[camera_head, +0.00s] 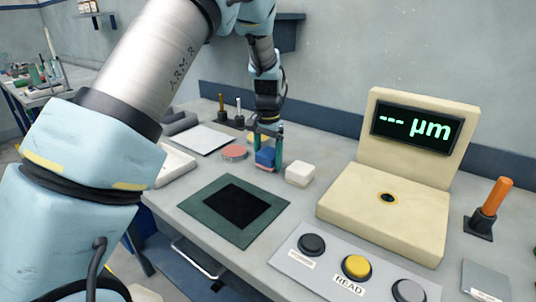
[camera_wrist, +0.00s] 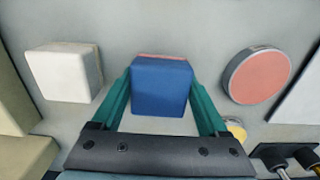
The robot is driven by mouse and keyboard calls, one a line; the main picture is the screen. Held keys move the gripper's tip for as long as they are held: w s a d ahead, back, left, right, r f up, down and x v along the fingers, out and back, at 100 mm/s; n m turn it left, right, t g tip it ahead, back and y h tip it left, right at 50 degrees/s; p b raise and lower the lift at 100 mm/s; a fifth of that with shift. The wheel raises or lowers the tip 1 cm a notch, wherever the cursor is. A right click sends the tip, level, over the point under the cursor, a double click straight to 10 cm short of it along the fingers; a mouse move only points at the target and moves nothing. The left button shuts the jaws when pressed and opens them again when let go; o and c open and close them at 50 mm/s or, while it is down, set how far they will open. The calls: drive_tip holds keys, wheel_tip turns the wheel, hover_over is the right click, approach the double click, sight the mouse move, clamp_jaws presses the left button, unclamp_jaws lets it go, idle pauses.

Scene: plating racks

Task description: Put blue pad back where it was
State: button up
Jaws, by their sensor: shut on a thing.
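The blue pad (camera_head: 265,156) is a small blue block with a thin pinkish layer along its bottom edge. It is between the teal fingers of my gripper (camera_head: 267,152), at the middle of the bench. In the wrist view the blue pad (camera_wrist: 161,88) fills the space between the fingers of my gripper (camera_wrist: 160,82), which is shut on it. The pad looks upright and at or very close to the bench top; I cannot tell whether it touches. Its far side is hidden.
A white block (camera_head: 300,174) stands right of the pad, and a red round disc (camera_head: 234,152) lies left. A green mat with a black square (camera_head: 225,234) lies in front. A cream gauge (camera_head: 385,215) reading "--- µm" and a button panel (camera_head: 352,278) are at right.

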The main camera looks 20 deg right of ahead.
drive_tip(key=shift+f+b, duration=0.3)
drive_tip(key=shift+f, duration=0.15)
drive_tip(key=shift+s+f, duration=0.1)
drive_tip(key=shift+f, duration=0.1)
